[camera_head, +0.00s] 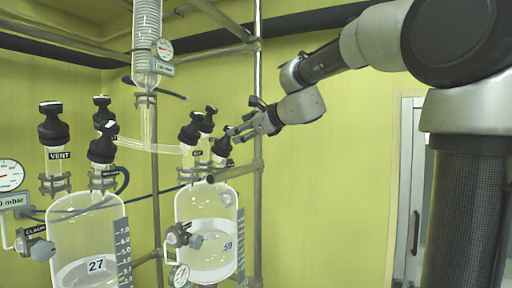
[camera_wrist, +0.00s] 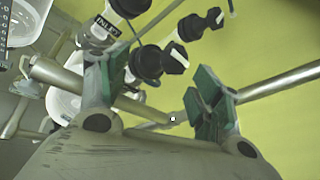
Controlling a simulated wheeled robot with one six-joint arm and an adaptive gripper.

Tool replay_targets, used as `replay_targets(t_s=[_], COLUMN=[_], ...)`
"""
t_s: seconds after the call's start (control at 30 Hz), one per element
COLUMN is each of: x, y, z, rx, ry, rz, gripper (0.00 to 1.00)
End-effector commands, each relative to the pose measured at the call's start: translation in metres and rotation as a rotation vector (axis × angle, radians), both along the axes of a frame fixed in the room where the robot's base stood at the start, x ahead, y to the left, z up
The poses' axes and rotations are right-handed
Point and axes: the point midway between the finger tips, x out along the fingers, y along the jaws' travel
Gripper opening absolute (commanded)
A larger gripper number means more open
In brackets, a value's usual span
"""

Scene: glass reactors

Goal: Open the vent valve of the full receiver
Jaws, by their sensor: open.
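The right receiver (camera_head: 208,205), tagged 59, holds pale liquid to roughly mid-height. The left receiver (camera_head: 88,225), tagged 27, shows liquid low in its visible part; its bottom is cut off. A black valve labelled VENT (camera_head: 52,125) stands on the left receiver. Several black-knobbed valves top the right receiver; their labels are too small to read in the head view. My gripper (camera_head: 238,133) is open beside its rightmost valve (camera_head: 222,147). In the wrist view, a black knob (camera_wrist: 175,60) shows between my open fingers (camera_wrist: 160,85), apparently ungripped. A valve labelled INLET (camera_wrist: 112,22) is above it.
A metal frame post (camera_head: 257,80) stands close behind my gripper, with crossbars nearby. Open space lies right of the post.

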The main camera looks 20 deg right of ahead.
Motion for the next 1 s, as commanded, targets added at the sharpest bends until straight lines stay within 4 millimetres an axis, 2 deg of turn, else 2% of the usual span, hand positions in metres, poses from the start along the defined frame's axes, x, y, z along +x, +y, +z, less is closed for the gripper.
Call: replay_targets(t_s=[0.2,0.4,0.87,0.97,1.0], x=[-0.022,-0.034,-0.040,-0.058,-0.069], y=[-0.002,-0.004,-0.005,-0.009,-0.012], z=[-0.032,-0.049,-0.055,-0.074,-0.086], rx=[-0.248,-0.372,-0.424,-0.556,-0.637], ry=[-0.013,-0.019,-0.023,-0.026,-0.029], rz=[0.093,0.147,0.172,0.238,0.281], gripper=[0.66,0.66,0.66,0.66,0.66])
